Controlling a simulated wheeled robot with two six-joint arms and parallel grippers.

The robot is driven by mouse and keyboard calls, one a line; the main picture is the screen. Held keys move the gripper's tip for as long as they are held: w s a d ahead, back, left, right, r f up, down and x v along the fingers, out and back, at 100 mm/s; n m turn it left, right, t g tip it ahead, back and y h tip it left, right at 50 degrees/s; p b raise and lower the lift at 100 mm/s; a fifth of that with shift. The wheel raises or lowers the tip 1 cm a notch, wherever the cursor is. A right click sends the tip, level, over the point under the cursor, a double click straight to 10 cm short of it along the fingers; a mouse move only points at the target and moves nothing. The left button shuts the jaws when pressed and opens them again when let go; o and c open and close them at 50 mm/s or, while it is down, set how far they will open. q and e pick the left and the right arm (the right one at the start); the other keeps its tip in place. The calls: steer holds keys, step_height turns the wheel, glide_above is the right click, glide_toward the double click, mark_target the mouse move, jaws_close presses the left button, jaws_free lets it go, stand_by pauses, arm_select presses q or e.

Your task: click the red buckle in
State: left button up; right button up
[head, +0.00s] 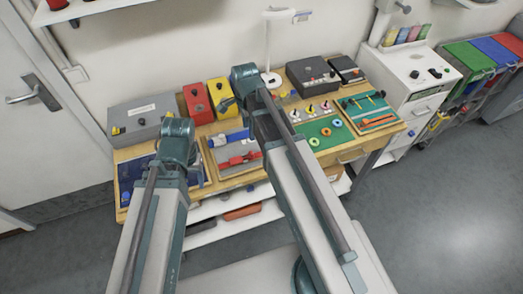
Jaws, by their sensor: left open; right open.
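The red buckle (238,161) lies on a framed pale board (236,172) at the front middle of the wooden workbench. At this size I cannot tell whether its halves touch. The jaws of both grippers are hidden behind my own arm links.
A grey box (140,118), a red box (197,103) and a yellow box (219,95) stand at the bench's back left. A green board with rings (327,131) and a dark case (312,76) are to the right. A lamp (268,45) stands at the back.

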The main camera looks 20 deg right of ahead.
mark_target(251, 153)
steer(key=f+b, duration=1.3)
steer(key=b, duration=0.1)
steer(key=shift+d+f, duration=0.25)
steer(key=shift+f, duration=0.15)
jaws_close()
stand_by(1.3)
